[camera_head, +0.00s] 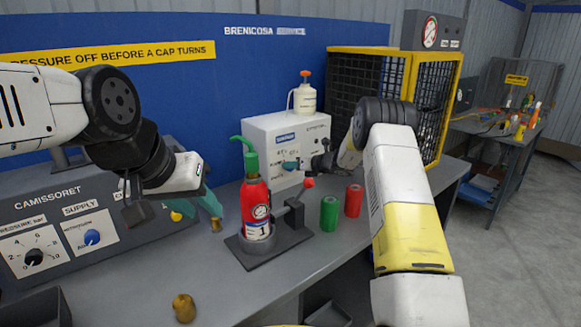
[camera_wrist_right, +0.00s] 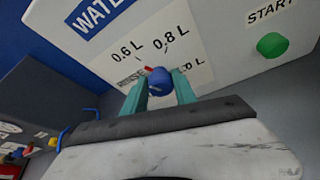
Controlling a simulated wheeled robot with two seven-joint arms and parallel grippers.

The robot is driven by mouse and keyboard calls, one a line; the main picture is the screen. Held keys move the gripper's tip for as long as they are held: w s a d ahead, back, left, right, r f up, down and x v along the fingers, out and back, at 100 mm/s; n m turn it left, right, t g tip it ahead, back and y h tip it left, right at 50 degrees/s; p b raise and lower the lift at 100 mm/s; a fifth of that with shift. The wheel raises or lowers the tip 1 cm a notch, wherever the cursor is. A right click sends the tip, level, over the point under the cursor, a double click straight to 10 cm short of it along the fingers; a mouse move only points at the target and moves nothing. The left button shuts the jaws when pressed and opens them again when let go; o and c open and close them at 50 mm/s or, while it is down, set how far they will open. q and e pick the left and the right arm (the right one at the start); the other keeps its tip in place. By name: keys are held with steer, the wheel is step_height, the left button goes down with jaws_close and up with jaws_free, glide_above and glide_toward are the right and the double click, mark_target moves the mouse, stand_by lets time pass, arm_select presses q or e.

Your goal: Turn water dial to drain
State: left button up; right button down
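The water dial (camera_wrist_right: 160,80) is a blue knob with a red pointer on the white box (camera_head: 262,145). In the right wrist view the pointer tilts up and left, near the 0.6 L mark. RINSE, 0.8 L and 1.0 L also show; I cannot read a drain mark. My right gripper (camera_wrist_right: 160,88) has its teal fingers on both sides of the dial and seems shut on it; it also shows in the head view (camera_head: 299,164). My left gripper (camera_head: 194,207) is open and empty above the bench at left, its teal fingers apart.
A red extinguisher (camera_head: 256,208) with a green nozzle stands in a dark holder before the box. Green (camera_head: 329,214) and red (camera_head: 353,200) cylinders stand right of it. Brass pieces (camera_head: 184,308) lie on the bench. A green start button (camera_wrist_right: 271,45) is right of the dial.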

stand_by(0.3)
steer(key=shift+s+a+n+t+h, duration=0.1)
steer(key=shift+n+t+h, duration=0.5)
steer(key=shift+n, duration=0.55)
steer(key=shift+s+a+n+t+h, duration=0.1)
steer(key=shift+n+t+h, duration=0.2)
steer(key=shift+n+h, duration=0.7)
steer(key=shift+n, duration=0.25)
steer(key=c, duration=1)
jaws_free()
steer(key=v, duration=0.7)
steer(key=shift+s+d, duration=0.25)
steer(key=shift+s, duration=0.05)
